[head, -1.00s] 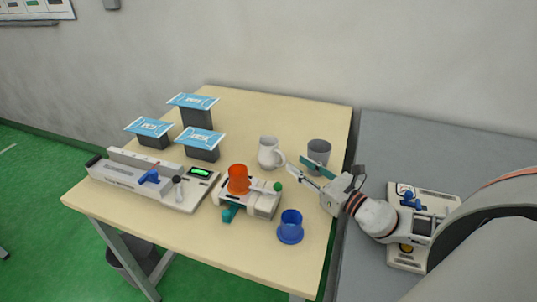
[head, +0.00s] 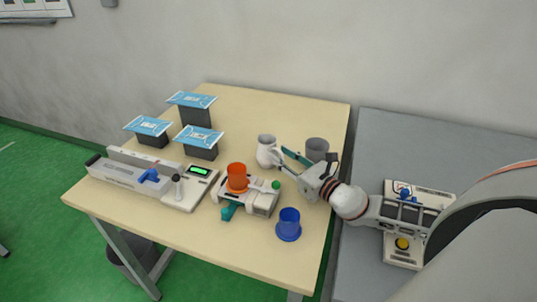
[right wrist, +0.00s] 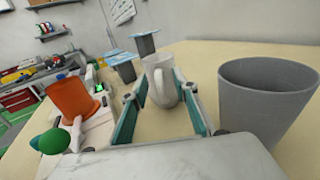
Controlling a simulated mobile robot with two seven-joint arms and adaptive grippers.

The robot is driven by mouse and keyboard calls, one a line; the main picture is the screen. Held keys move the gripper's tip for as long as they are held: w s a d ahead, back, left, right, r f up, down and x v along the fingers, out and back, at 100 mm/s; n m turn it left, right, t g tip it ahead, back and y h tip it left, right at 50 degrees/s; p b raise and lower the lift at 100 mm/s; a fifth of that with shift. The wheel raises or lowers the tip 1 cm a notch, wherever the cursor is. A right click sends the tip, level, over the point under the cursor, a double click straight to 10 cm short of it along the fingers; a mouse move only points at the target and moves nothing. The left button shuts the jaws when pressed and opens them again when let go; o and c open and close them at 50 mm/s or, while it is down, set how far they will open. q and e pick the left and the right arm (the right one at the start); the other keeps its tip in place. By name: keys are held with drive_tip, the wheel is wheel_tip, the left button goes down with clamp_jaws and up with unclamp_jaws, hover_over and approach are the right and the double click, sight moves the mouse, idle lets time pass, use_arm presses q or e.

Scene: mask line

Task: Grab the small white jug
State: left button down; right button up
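The small white jug (head: 265,152) stands upright on the wooden table (head: 265,105), with its handle toward my right gripper. It also shows in the right wrist view (right wrist: 157,72), between and just beyond my gripper's teal fingers. My right gripper (head: 284,160) is open, low over the table, with its fingertips close to the jug. The fingers lie on either side of the handle; whether they touch the jug I cannot tell. My left gripper is in neither current view.
A grey cup (head: 317,147) stands right beside my right gripper. An orange cup (head: 237,177) sits on a white device (head: 262,200) in front. A blue cup (head: 289,225) is near the front edge. Several dark boxes with blue-white packets (head: 199,137) stand left.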

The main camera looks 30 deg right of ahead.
clamp_jaws()
drive_tip(key=shift+r, duration=0.2)
drive_tip(key=shift+r+p, duration=0.65)
drive_tip(key=shift+r, duration=0.75)
wheel_tip(320, 180, up, 17)
drive_tip(key=p, duration=0.4)
drive_tip(key=shift+f, duration=0.15)
